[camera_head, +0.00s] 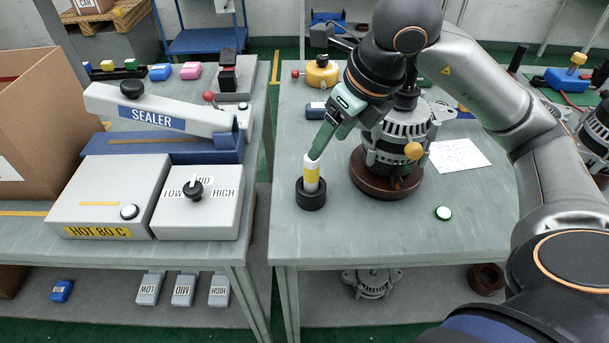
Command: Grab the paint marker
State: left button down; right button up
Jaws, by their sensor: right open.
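The paint marker (311,172), white with a yellow band, stands upright in a round black holder (311,198) near the left edge of the right table. Its lower end is hidden in the holder. My right gripper (316,153) reaches down from the upper right, with its green fingers at the marker's top. It is open; I cannot tell whether the fingers touch the marker or how they sit around it. My left gripper is out of view.
An alternator (396,140) on a round brown base stands close right of the marker. A small green-rimmed white disc (443,213) and a paper sheet (459,155) lie farther right. The sealer (165,120) is on the left table, across a gap. The table front is clear.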

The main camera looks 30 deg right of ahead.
aim_at(312, 167)
jog(key=x, duration=0.9)
jog(key=shift+a+f, duration=0.3)
jog(key=shift+f, duration=0.05)
grip_shut()
jog(key=shift+r, duration=0.1)
